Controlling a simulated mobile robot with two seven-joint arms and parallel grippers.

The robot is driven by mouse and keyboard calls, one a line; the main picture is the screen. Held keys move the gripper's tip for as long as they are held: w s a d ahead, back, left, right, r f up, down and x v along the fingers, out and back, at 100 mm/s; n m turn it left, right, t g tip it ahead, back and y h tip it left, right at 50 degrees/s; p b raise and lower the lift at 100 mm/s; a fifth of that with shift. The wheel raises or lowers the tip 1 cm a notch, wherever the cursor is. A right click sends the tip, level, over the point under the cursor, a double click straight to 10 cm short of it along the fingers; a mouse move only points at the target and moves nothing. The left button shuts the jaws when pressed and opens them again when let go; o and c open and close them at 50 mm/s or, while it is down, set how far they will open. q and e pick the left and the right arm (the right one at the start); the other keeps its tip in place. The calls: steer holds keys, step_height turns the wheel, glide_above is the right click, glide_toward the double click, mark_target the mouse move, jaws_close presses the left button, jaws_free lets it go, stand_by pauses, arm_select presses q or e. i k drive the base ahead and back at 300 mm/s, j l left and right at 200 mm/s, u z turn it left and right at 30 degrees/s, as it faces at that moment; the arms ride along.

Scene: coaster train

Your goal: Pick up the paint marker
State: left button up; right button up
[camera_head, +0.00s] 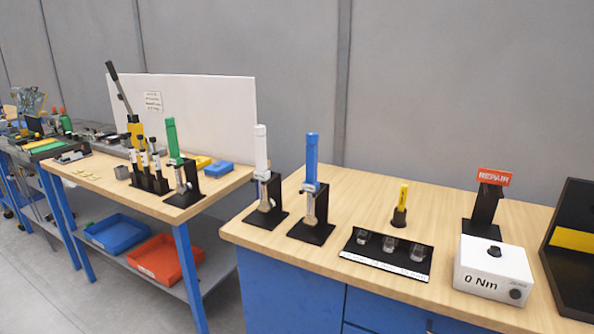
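A small yellow marker (403,194), which looks like the paint marker, stands upright in a black holder (399,219) on the right wooden workbench (350,188). It stands behind a black tray and left of the red REPAIR sign. Its lower end is hidden in the holder. Neither of my grippers is in view.
A black tray (352,249) with sockets lies in front of the marker. A white "0 Nm" box (468,272) and the REPAIR sign (494,177) stand right. White (261,150) and blue (311,160) handled tools stand left. Bench surface between them is clear.

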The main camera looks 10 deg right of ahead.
mark_target(402, 199)
steer(key=z, duration=2.8)
steer(key=u, duration=1.8)
steer(key=i+j, duration=0.1)
steer(key=j, duration=0.5)
steer(key=k+u, duration=0.05)
